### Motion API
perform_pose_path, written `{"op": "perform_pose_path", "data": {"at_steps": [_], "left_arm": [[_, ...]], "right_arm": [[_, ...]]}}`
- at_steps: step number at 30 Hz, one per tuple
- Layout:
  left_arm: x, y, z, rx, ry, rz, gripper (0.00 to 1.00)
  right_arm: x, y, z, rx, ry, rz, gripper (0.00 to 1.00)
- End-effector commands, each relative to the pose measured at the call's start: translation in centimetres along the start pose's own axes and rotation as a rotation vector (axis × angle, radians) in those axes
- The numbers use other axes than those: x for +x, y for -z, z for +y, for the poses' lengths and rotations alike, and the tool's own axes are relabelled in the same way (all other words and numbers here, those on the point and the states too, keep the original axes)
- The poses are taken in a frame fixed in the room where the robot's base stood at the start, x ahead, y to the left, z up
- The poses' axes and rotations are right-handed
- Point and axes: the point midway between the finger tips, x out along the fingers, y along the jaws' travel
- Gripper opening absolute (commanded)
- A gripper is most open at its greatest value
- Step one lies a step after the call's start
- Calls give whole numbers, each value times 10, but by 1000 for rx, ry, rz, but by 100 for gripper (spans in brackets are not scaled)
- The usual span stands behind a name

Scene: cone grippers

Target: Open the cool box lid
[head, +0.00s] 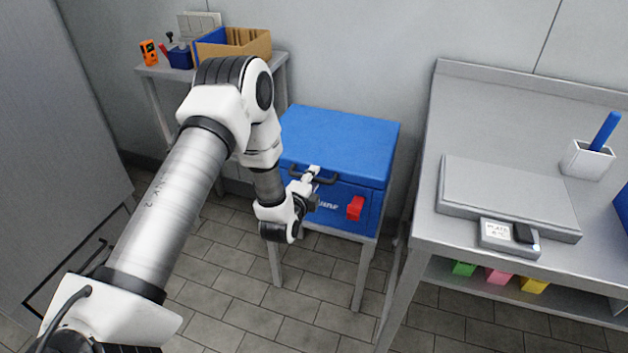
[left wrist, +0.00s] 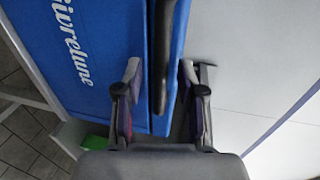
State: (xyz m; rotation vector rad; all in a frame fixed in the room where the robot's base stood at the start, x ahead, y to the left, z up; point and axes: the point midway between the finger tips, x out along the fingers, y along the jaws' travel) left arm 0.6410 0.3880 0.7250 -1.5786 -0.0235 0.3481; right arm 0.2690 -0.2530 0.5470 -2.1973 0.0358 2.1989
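The blue cool box (head: 344,210) stands on a small stand in the middle of the head view. Its lid (head: 345,140) is down. A dark bar handle (head: 328,181) runs along the lid's front edge, and a red latch (head: 355,208) is on the front face. My left gripper (head: 312,186) is at the handle's left part. In the left wrist view the handle (left wrist: 163,50) lies between the fingers of my left gripper (left wrist: 161,75), which are apart, with gaps beside the bar. The box front with white lettering (left wrist: 75,45) shows at left. My right gripper is not in view.
A steel bench (head: 425,220) stands close to the right, carrying a flat grey slab (head: 505,192), a small display unit (head: 508,238) and a white cup (head: 587,160). A shelf at back left holds a cardboard box (head: 245,43). The tiled floor (head: 225,270) in front is clear.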

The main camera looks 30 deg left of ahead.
Motion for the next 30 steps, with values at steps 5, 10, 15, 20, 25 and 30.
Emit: {"op": "perform_pose_path", "data": {"at_steps": [5,10,15,20,25,30], "left_arm": [[6,0,0,0,-2,0,39],[5,0,0,0,-2,1,18],[5,0,0,0,-2,1,0],[5,0,-2,0,-4,0,0],[4,0,-16,0,-26,0,0],[2,0,-45,1,-85,0,0]], "right_arm": [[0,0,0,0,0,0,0],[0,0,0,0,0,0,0],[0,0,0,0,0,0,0],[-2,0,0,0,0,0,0],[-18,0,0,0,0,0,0],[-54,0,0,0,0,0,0]]}}
